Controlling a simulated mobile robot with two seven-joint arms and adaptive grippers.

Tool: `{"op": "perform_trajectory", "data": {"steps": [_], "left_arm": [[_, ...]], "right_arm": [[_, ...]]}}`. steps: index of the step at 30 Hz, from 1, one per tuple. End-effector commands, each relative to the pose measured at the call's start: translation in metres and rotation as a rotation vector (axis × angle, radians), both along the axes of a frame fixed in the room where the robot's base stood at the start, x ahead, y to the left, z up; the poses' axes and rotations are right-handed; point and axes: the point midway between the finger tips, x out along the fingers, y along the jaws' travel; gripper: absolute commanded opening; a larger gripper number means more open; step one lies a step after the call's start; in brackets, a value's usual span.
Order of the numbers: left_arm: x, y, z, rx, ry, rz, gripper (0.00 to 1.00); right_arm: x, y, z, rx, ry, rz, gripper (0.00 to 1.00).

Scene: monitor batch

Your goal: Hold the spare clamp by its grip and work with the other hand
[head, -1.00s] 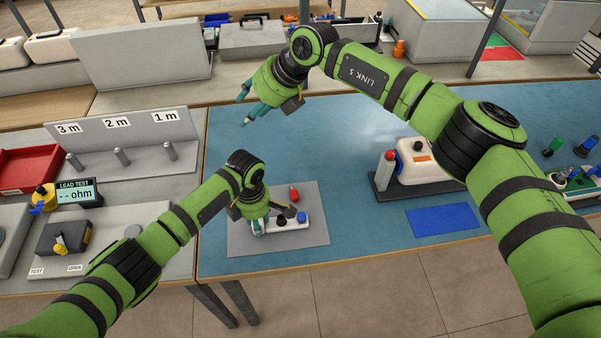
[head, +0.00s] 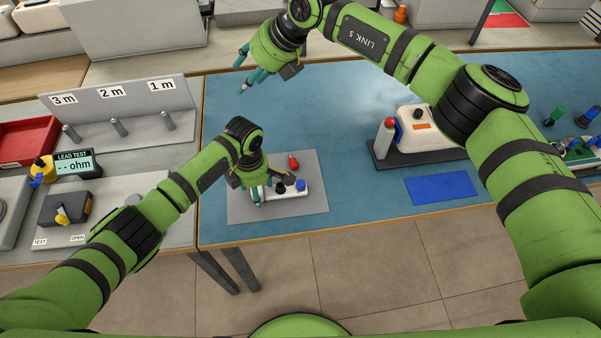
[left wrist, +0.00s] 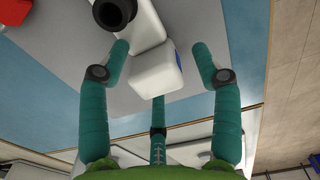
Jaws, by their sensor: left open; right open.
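A white piece with a black knob and a blue end (head: 294,192) lies on the grey mat (head: 310,207); a small red piece (head: 293,161) lies behind it. I cannot tell for sure which of them is the spare clamp. My left gripper (head: 262,197) is open, at the left end of the white piece. In the left wrist view the white piece (left wrist: 155,75) reaches between the spread fingers (left wrist: 159,50); I cannot tell whether they touch it. My right gripper (head: 243,78) is open and empty over the far left of the blue table top.
A white unit (head: 425,135) and a red-topped cylinder (head: 385,138) stand on a dark base at right, behind a blue pad (head: 441,188). A lead tester (head: 75,164) and a rack marked in metres (head: 115,115) stand at left. The table's middle is free.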

Motion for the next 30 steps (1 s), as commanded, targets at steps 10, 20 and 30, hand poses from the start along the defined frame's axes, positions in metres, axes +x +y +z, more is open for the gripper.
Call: {"op": "perform_trajectory", "data": {"steps": [10, 20, 30], "left_arm": [[0.001, -0.001, 0.038, -0.002, -0.004, -0.001, 0.64], [0.001, -0.001, 0.103, -0.002, -0.003, -0.001, 0.64], [0.000, 0.000, 0.121, 0.000, 0.000, 0.000, 0.64]], "right_arm": [[0.000, 0.000, 0.000, 0.000, 0.000, 0.000, 0.52], [0.000, 0.000, 0.000, 0.000, 0.000, 0.000, 0.52], [0.000, 0.000, 0.000, 0.000, 0.000, 0.000, 0.52]]}}
